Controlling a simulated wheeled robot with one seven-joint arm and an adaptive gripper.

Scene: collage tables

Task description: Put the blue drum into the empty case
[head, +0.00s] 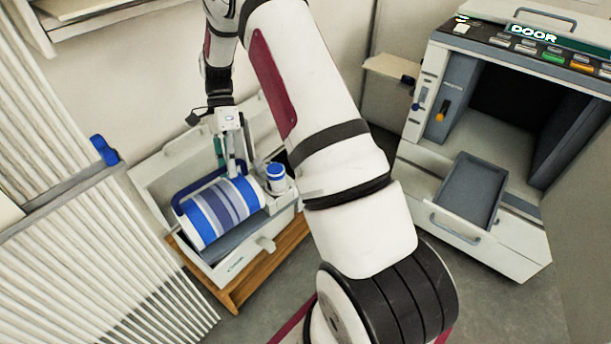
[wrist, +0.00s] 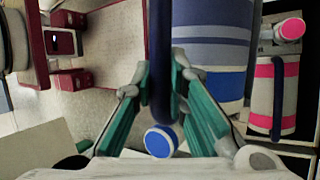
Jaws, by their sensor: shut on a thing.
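The blue drum (head: 222,208) is a cylinder with blue, white and grey bands, lying on its side over an open white case (head: 232,268). In the head view I cannot tell whether it rests in the case or hangs just above it. My gripper (head: 229,165) comes down from above at the drum. In the wrist view the drum (wrist: 210,45) is at the top, with a dark blue handle (wrist: 161,70) beside it. The teal fingers of my gripper (wrist: 158,105) are closed on this handle.
A small blue-capped jar (head: 276,178) stands at the case's right side. The case sits on a wooden stand (head: 220,295). A pink-banded white container (wrist: 272,95) shows at wrist-view right. A cabinet with a grey tray (head: 468,190) stands right. White slats (head: 100,250) border the left.

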